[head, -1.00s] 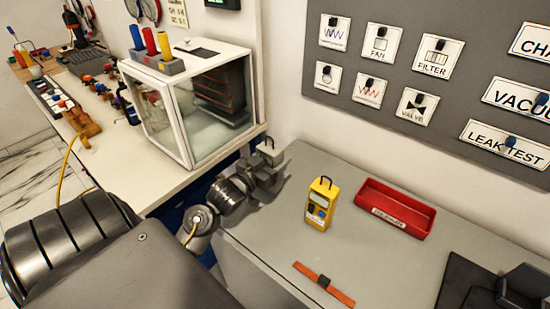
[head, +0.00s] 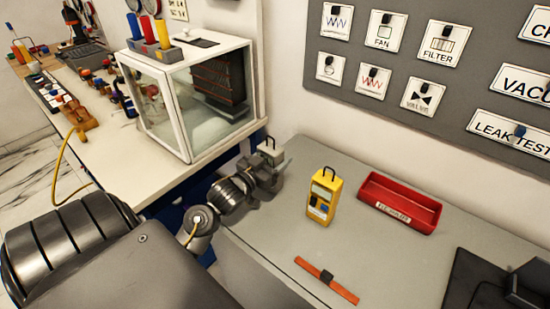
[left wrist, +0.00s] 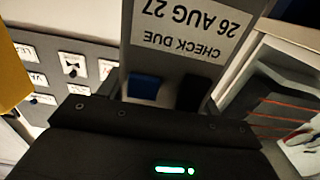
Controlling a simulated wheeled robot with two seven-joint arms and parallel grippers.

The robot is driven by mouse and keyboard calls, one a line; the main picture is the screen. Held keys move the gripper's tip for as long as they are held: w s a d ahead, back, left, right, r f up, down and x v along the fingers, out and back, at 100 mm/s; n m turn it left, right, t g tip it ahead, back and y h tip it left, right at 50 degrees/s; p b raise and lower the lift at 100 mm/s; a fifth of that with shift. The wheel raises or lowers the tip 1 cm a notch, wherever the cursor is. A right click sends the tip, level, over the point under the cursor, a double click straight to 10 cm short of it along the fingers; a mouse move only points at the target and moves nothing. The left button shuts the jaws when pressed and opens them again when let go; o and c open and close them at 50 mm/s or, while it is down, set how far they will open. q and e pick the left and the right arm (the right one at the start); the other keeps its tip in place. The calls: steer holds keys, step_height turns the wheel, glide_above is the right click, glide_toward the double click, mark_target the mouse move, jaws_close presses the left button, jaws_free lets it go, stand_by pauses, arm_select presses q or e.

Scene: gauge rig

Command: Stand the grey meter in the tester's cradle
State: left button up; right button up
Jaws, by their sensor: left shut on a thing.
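The grey meter (head: 271,152) has a dark loop handle on top and is mostly hidden behind my left gripper (head: 268,174) in the head view. My left gripper is shut on it, at the back left corner of the grey bench, right of the glass case. In the left wrist view the grey meter (left wrist: 178,62) fills the middle, with a "CHECK DUE 26 AUG 27" label and blue and black parts below it. A black device (head: 528,288) is cut off at the lower right of the head view; I cannot tell whether it is the tester's cradle. My right gripper is not in view.
A yellow meter (head: 323,197) stands on the grey bench (head: 240,236). Beside it are a red tray (head: 400,212) and an orange strap (head: 341,289). The glass case (head: 160,118) stands left on the white counter. The bench front between strap and black device is clear.

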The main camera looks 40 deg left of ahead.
arm_select(q)
steer(key=shift+p, duration=0.3)
steer(key=shift+f, duration=0.1)
steer(key=o, duration=1.3)
steer(key=shift+o, duration=0.2)
steer(key=shift+o, duration=0.9)
steer(key=shift+s, duration=0.15)
